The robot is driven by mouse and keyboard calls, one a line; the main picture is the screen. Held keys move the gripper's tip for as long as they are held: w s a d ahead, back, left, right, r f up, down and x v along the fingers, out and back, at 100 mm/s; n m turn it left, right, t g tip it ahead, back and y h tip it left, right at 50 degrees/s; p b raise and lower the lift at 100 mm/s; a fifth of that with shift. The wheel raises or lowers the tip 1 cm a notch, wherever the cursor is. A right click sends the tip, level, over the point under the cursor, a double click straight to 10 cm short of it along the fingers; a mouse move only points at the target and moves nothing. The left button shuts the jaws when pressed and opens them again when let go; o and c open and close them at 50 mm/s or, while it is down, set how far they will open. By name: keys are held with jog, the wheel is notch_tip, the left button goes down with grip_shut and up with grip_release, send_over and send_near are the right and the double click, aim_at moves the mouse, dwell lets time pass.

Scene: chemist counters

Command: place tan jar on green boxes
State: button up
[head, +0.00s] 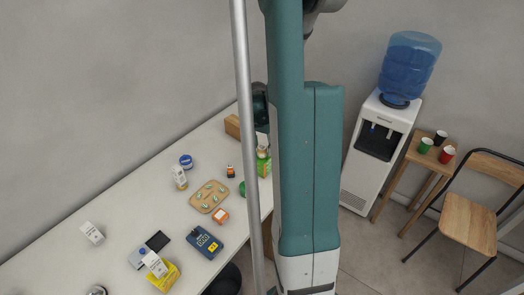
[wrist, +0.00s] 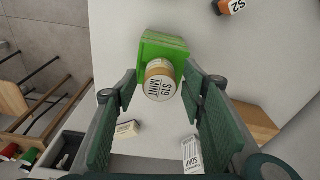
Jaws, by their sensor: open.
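The tan jar (wrist: 160,80), with a white label reading S19 MINT, appears to rest on the green boxes (wrist: 163,47) in the wrist view. My gripper (wrist: 158,86) is open, with a finger on either side of the jar and visible gaps between them. In the head view, the small jar (head: 262,153) shows at the top of the green boxes (head: 264,168), at the counter's right end. My arm partly blocks that spot, and the jar's underside is hidden.
A brown box (head: 233,126) stands behind the green boxes. An orange-and-black bottle (head: 230,171) is to their left. A wooden tray (head: 194,201) and a blue device (head: 204,243) sit further along the counter. A water cooler (head: 378,150) stands to the right.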

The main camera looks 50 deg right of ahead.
aim_at(260, 149)
jog(key=shift+s+a+r, duration=0.1)
jog(key=shift+a+r, duration=0.1)
jog(key=shift+r, duration=1.5)
jog(key=shift+w+a+r, duration=0.1)
jog(key=shift+a+r, duration=0.1)
jog(key=shift+r, duration=1.45)
jog(key=shift+s+a+r, duration=0.1)
jog(key=shift+a+r, duration=0.1)
jog(key=shift+r, duration=1.5)
jog(key=w+a+r+n+t, duration=0.1)
jog(key=w+a+r+n, duration=0.3)
jog(key=a, duration=0.8)
jog(key=s+a+r+n+t, duration=0.1)
jog(key=a+r+n+t, duration=0.15)
jog(key=a+r, duration=0.7)
jog(key=s+a+n+t, duration=0.1)
jog(key=s+a+n, duration=0.3)
jog(key=a, duration=1)
jog(key=s+a+n+t+y, duration=0.1)
jog(key=s+a+n, duration=0.4)
jog(key=a, duration=0.9)
jog(key=shift+s+r+t, duration=0.15)
jog(key=shift+s+t, duration=0.35)
jog(key=shift+t, duration=0.25)
